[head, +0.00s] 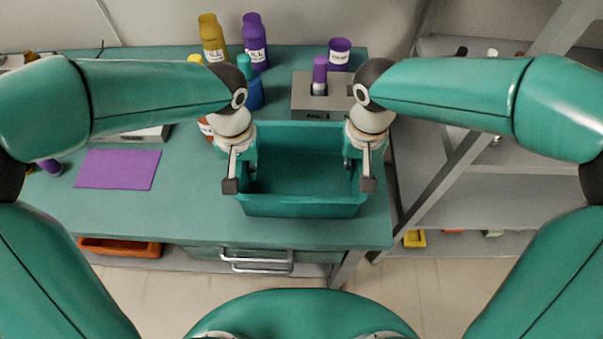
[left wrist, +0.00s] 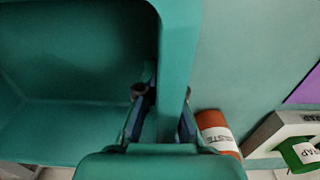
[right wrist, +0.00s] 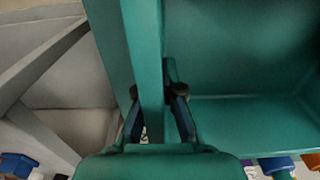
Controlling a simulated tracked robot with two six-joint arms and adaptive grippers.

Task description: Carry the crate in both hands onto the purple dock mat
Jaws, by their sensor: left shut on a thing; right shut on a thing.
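The green crate (head: 300,206) is at the right part of the green table, upright, and looks empty. I cannot tell whether its base touches the table. My left gripper (head: 243,165) is shut on its left wall, and the left wrist view shows the fingers (left wrist: 160,112) on both sides of that wall. My right gripper (head: 357,165) is shut on its right wall, which also shows between the fingers (right wrist: 158,108) in the right wrist view. The purple dock mat (head: 118,169) lies flat and bare on the table, to the left of the crate.
Behind the crate stand a grey block (head: 305,112) with a purple-capped vial, a yellow bottle (head: 213,40) and purple bottles (head: 255,38). An orange bottle (left wrist: 217,132) lies left of the crate. Grey shelving (head: 470,190) stands on the right. Table between mat and crate looks mostly clear.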

